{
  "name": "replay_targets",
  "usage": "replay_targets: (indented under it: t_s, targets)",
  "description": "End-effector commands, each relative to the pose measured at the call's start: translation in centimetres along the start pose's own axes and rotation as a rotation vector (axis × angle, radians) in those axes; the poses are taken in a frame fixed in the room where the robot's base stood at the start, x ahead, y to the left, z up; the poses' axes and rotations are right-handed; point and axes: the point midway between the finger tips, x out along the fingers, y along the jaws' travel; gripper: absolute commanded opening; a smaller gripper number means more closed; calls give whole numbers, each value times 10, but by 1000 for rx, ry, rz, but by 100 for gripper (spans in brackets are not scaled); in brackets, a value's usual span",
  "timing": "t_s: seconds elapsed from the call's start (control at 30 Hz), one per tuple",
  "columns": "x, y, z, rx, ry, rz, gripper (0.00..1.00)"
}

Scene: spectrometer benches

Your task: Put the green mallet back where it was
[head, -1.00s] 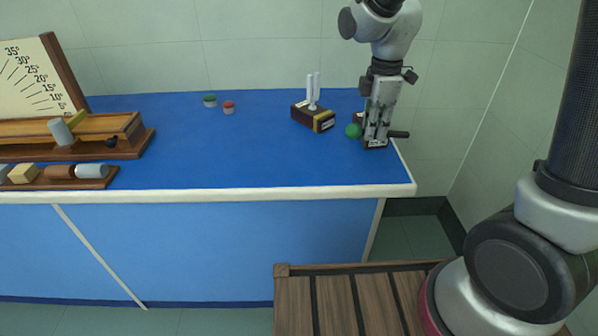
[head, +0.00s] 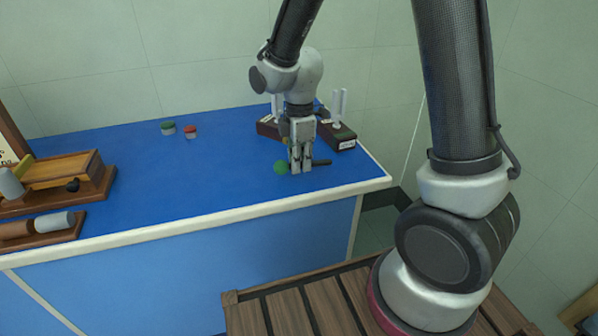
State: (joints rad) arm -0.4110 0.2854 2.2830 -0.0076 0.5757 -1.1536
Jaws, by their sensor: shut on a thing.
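The green mallet has a round green head (head: 281,168) and a dark handle (head: 321,162). It is level, with the head to the left and the handle to the right. My gripper (head: 299,168) points down and is shut on the mallet between head and handle. The mallet is low over the blue bench top (head: 215,185), in front of two wooden boxes. I cannot tell whether it touches the bench.
Two dark boxes with pale forks stand behind my gripper: the left box (head: 267,128) is partly hidden, the right box (head: 338,136) is clearer. A green-lidded jar (head: 168,128) and red-lidded jar (head: 190,132) stand at back left. The bench between is clear.

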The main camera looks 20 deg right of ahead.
Motion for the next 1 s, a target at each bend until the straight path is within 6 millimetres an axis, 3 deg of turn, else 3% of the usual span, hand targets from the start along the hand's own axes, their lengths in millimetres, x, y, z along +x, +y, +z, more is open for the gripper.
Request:
replay_targets:
  t_s: [0.2,0.6,0.63,0.73,1.0]
  targets:
    - [30,0,0,0,-1,-2,0]
    - [36,0,0,0,-1,-1,0]
    - [35,0,0,0,0,-1,18]
    - [35,0,0,0,0,0,34]
    - [34,0,0,0,0,0,34]
